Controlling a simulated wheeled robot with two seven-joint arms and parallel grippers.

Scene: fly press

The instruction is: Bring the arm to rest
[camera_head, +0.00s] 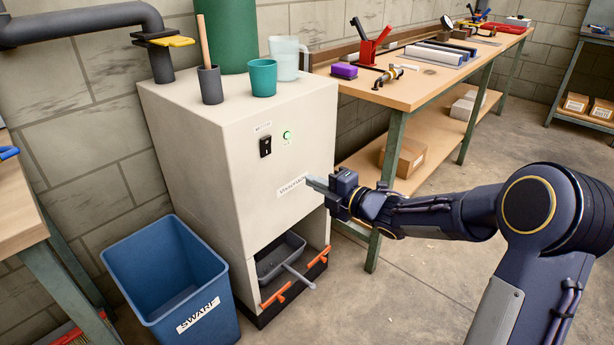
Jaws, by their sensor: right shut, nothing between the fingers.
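My right arm (545,205) comes in from the right edge and reaches left across the view. Its gripper (314,183) is shut and empty, in front of the labelled front of the beige cabinet (215,175). I cannot tell whether the fingertips touch the cabinet. The gripper hides the end of the label. The cabinet's front has a black switch (265,146) and a lit green button (287,135). My left gripper does not show.
A blue bin (175,275) marked SWARF stands left of the cabinet. A grey tray (281,260) sits in the cabinet's lower opening. A teal cup (263,78) and other vessels stand on top. A long workbench (420,95) runs behind. The floor (400,290) has free room.

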